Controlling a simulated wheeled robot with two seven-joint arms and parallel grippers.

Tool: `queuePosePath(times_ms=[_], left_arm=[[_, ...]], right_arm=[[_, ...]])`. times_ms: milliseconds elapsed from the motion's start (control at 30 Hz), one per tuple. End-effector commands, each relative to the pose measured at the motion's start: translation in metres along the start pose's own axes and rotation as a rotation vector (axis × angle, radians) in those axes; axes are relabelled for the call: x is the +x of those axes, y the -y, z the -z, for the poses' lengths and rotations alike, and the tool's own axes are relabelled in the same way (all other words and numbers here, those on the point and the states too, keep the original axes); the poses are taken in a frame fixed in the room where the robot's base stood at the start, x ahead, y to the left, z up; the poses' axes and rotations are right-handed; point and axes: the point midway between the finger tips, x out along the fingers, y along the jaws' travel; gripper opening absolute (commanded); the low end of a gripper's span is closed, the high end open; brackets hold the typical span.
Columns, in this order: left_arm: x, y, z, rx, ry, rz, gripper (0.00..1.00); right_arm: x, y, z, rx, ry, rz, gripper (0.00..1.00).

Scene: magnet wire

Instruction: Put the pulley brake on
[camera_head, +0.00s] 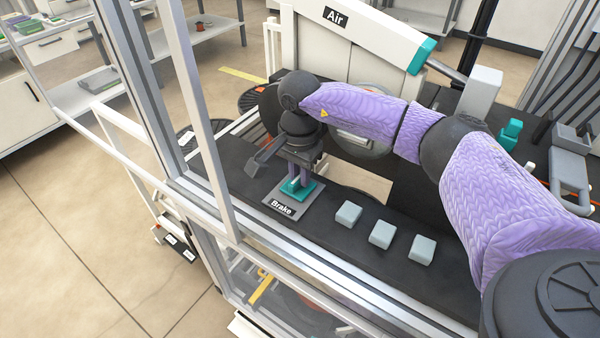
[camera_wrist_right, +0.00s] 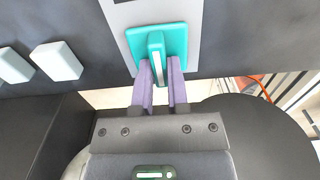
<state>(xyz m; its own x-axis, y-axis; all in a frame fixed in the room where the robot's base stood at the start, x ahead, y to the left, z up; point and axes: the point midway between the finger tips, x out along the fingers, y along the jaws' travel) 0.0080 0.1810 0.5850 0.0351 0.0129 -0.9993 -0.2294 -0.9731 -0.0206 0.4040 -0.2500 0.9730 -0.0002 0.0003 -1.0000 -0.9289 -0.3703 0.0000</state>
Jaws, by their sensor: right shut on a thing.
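The pulley brake control is a teal switch (camera_wrist_right: 177,37) on a grey plate labelled "Brake" (camera_head: 281,209), set on the dark bench top. In the head view my right gripper (camera_head: 298,183) points down at the teal switch, and its wrist partly hides it. In the right wrist view the purple fingers (camera_wrist_right: 160,76) of my right gripper are on both sides of the switch's upright teal lever (camera_wrist_right: 156,50), shut on it. My left gripper is in neither view.
Several pale grey blocks (camera_head: 381,234) sit on the bench right of the plate. A white-framed guard post (camera_head: 205,130) stands left of it. A panel labelled "Air" (camera_head: 336,17) with a teal-ended handle (camera_head: 421,56) is behind my right arm.

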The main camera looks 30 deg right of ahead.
Motion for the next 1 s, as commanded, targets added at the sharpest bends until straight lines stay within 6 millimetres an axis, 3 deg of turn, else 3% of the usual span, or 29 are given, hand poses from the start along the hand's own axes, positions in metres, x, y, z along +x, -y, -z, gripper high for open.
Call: queuePosePath(times_ms=[567,600,733,767,1000], left_arm=[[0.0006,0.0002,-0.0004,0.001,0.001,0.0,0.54],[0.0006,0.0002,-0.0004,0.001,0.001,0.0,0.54],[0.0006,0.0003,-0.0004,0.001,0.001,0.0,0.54],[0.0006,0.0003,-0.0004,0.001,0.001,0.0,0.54],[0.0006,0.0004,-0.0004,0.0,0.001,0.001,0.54]], right_arm=[[-0.0007,0.0005,0.0001,-0.03,0.0,0.002,0.0],[-0.0007,0.0005,0.0001,-0.03,0.0,0.002,0.23],[-0.0005,0.0004,0.0,-0.029,0.0,0.002,0.51],[-0.0005,0.0004,0.0001,-0.029,0.0,0.001,0.54],[-0.0006,0.0002,0.0001,-0.029,0.0,0.001,0.54]])
